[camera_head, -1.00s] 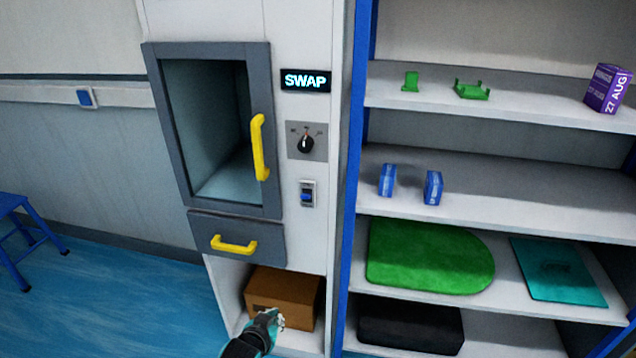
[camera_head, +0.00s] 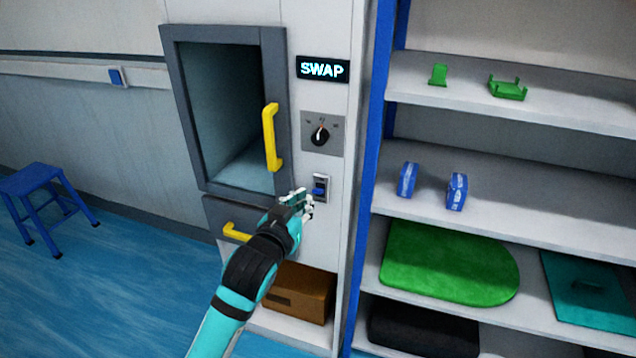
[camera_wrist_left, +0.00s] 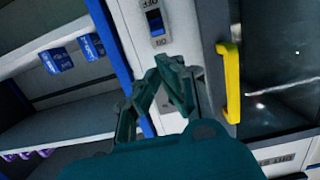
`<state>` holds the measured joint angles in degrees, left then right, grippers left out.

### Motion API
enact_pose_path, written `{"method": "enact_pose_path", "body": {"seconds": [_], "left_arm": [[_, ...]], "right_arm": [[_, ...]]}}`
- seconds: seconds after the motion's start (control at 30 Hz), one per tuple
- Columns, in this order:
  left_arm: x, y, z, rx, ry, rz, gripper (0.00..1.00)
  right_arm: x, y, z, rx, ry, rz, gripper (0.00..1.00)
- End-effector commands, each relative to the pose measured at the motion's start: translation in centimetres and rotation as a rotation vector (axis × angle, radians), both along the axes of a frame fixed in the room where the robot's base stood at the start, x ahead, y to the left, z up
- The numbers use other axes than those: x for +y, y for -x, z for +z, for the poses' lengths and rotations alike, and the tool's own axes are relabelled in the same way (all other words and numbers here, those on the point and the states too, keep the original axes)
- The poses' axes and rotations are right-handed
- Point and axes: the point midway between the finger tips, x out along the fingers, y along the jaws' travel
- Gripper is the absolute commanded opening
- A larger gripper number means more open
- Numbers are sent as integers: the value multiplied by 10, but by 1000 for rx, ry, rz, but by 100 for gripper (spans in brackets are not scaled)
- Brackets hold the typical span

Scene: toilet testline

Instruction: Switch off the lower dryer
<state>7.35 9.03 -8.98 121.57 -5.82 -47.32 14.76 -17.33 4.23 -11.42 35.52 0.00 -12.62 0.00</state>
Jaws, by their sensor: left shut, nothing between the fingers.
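The dryer (camera_head: 278,160) is a grey-framed cabinet in a white wall unit, with a yellow handle (camera_head: 270,138). A small plate with a blue rocker switch (camera_head: 320,187) sits on the white panel to its right, below a dial. In the left wrist view the switch (camera_wrist_left: 155,20) shows near the top edge, with small OFF and ON lettering at its ends. My left gripper (camera_head: 303,199) is shut and empty, just left of and slightly below the switch. Its fingertips (camera_wrist_left: 168,64) show below the switch in the wrist view; I cannot tell contact. My right gripper is not in view.
A dial (camera_head: 320,135) and a lit SWAP sign (camera_head: 323,69) are above the switch. A drawer with a yellow handle (camera_head: 236,232) is partly behind my gripper. A brown box (camera_head: 300,290) sits below. Shelves (camera_head: 520,120) stand at right, a blue stool (camera_head: 40,190) at left.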

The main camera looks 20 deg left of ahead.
Motion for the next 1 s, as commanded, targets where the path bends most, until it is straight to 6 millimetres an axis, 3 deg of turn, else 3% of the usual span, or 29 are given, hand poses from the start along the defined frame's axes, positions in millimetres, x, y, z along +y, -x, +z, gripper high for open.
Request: {"method": "enact_pose_path", "body": {"seconds": [0.53, 0.7, 1.0], "left_arm": [[-3, -84, -13, 1, 0, -1, 0], [-4, -94, -14, 0, 0, -1, 0], [-4, -95, -15, 0, 0, -1, 0]], "right_arm": [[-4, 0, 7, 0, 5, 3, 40], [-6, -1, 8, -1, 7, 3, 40], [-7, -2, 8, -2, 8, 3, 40]]}}
